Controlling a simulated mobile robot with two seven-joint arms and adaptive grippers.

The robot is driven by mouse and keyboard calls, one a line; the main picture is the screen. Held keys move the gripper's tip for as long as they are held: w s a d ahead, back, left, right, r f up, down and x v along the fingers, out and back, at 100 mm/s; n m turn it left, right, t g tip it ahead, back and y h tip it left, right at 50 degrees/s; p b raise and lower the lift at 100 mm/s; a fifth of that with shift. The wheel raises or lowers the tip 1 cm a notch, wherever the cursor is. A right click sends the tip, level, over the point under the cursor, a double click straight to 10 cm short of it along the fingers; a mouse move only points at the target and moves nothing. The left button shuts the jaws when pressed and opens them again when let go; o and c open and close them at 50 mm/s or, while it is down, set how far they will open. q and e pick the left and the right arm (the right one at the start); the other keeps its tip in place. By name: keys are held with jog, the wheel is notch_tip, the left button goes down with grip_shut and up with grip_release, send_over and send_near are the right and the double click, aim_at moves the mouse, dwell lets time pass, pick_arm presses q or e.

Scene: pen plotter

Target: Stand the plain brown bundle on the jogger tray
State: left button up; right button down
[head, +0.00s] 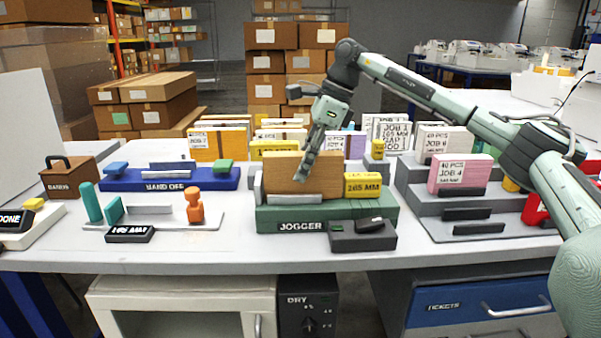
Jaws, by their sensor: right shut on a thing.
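The plain brown bundle (283,176) stands upright on the green jogger tray (268,214), behind the tray's grey front stop. My right gripper (303,176) comes down from above and is shut on the brown bundle near its right part. I cannot tell from this view whether the bundle's bottom edge touches the tray, since the stop and the tray's front hide it. My left gripper is not in view.
A yellow "165 MM" block (362,185) sits at the tray's right end. A dark box (362,236) stands in front. A blue "HAND OFF" tray (168,179) lies left, and grey steps with a pink bundle (460,171) stand right. Several labelled bundles stand behind.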

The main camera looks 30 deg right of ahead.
dwell(0.3)
jog(key=shift+f, duration=0.1)
jog(key=c, duration=1.2)
grip_release()
jog(key=v, duration=1.2)
jog(key=shift+p, duration=0.3)
